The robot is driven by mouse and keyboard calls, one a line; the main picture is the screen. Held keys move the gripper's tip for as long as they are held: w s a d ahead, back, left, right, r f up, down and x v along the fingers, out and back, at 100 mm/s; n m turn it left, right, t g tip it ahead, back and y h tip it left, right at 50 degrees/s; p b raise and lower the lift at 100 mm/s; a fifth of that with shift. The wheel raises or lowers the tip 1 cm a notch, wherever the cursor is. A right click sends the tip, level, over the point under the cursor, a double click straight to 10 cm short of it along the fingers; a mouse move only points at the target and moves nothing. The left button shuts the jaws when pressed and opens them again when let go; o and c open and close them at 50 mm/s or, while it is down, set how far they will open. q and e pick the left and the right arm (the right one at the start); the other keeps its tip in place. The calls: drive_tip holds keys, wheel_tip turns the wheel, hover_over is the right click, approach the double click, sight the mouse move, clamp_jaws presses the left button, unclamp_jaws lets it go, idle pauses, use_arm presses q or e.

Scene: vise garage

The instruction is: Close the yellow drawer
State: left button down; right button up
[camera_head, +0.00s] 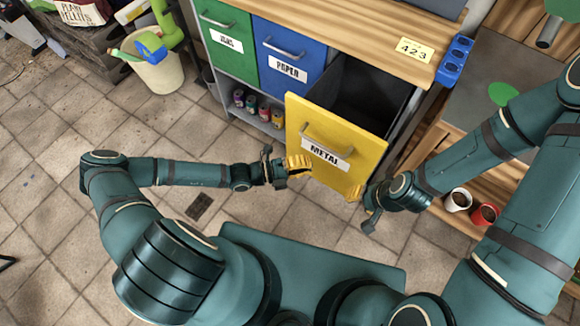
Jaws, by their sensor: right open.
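The yellow drawer (345,165), labelled METAL, is pulled out of the cabinet toward me, with its dark inside showing behind the front. Its metal handle (326,137) runs across the upper part of the front. My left gripper (300,165) is at the left edge of the yellow front; whether it touches is unclear, and its finger opening cannot be made out. My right gripper (358,196) is open at the lower right corner of the front, with its fingers partly hidden. I see nothing held in it.
The green drawer (229,58) and blue drawer (285,77) to the left are shut. Several cans (264,113) stand on the shelf below. A white bin (160,75) stands at the left. Two cups (458,200) are on the wooden shelf at right. The tiled floor at left is mostly clear.

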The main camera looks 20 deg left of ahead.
use_arm(q)
drive_tip(key=shift+w+d+b, duration=0.2)
drive_tip(key=shift+w+d, duration=0.25)
drive_tip(key=shift+w, duration=0.3)
drive_tip(key=shift+w+d+b, duration=0.2)
drive_tip(key=shift+w+d, duration=0.25)
drive_tip(key=shift+w, duration=0.25)
drive_tip(key=shift+w+d+b, duration=0.2)
drive_tip(key=shift+w+d, duration=0.25)
drive_tip(key=shift+w, duration=0.3)
use_arm(e)
drive_tip(key=shift+w+f, duration=0.15)
drive_tip(key=shift+f, duration=0.55)
